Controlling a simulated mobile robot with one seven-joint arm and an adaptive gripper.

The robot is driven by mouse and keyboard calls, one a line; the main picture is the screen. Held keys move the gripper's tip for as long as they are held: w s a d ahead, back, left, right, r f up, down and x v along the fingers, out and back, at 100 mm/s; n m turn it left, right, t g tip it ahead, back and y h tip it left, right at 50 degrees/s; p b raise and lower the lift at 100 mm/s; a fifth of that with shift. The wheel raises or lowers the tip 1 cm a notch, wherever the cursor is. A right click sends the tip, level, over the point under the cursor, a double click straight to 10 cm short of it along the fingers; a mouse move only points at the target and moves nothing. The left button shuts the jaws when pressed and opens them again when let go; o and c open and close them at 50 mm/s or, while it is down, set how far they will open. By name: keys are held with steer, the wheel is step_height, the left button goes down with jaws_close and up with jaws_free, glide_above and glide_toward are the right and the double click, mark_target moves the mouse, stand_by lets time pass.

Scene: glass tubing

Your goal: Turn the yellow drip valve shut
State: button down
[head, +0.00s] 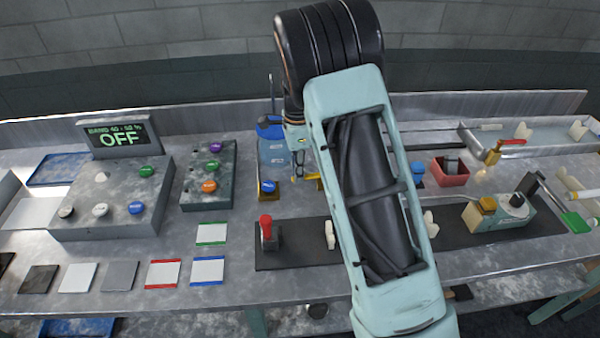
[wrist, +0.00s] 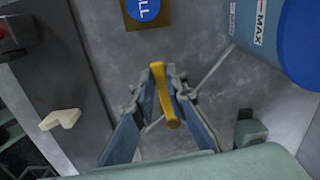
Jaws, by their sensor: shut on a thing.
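The yellow drip valve (wrist: 166,98) shows in the wrist view as a short yellow lever between my two fingers, running nearly up and down the picture. My gripper (wrist: 168,72) is shut on it, a finger on each side. A thin pale tube (wrist: 212,68) runs slantwise by the fingers. In the head view a small yellow piece (head: 313,182) shows left of my arm. My arm hides most of the valve area there, and the valve's body is not clear in either view.
A blue fill button (wrist: 143,9) on a brass plate and a tank marked MAX (wrist: 262,25) stand close by. A black mat (head: 285,257) carries a red-topped switch (head: 266,230) and a pale hook (head: 330,234). The control box display (head: 118,137) reads OFF.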

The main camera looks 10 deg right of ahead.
steer(key=shift+w+r+m, duration=0.1)
steer(key=shift+w+m, duration=0.35)
steer(key=shift+m, duration=0.15)
steer(key=c, duration=1.9)
jaws_free()
steer(key=shift+c, duration=0.2)
step_height(320, 180, up, 12)
